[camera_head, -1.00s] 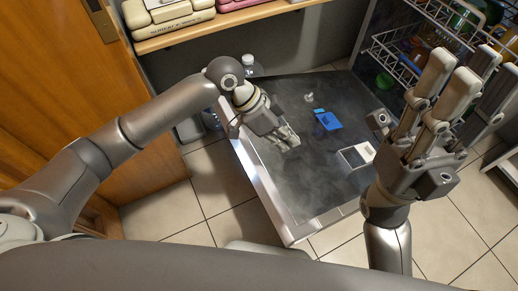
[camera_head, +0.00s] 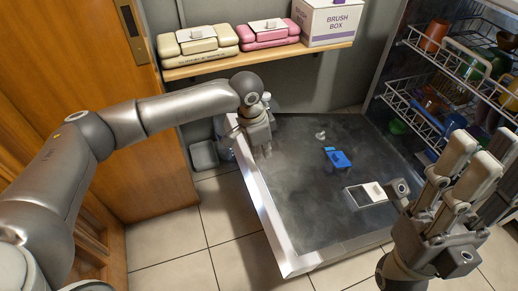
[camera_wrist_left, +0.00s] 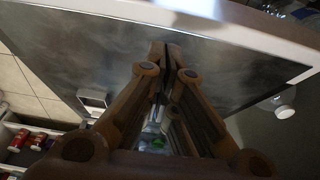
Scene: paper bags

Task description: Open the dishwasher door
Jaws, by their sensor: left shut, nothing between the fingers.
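The dishwasher door (camera_head: 310,205) is lowered, with its dark inner face up and a pale rim along its left and front edges. A blue flap (camera_head: 338,158) and a silver-and-white dispenser (camera_head: 367,193) show on it. My left gripper (camera_head: 262,152) is over the door's far left part, near the rim. It is shut and empty, and its fingertips meet in the left wrist view (camera_wrist_left: 167,55), with the dark panel behind. I cannot tell whether it touches the door. My right gripper (camera_head: 475,165) is at the lower right, its fingers apart and empty.
Racks with dishes (camera_head: 455,95) stand inside the dishwasher at the right. A shelf (camera_head: 260,56) holds cream and pink packs and a brush box (camera_head: 333,20). A wooden cabinet (camera_head: 130,165) is close on the left. Tiled floor (camera_head: 215,240) is clear before the door.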

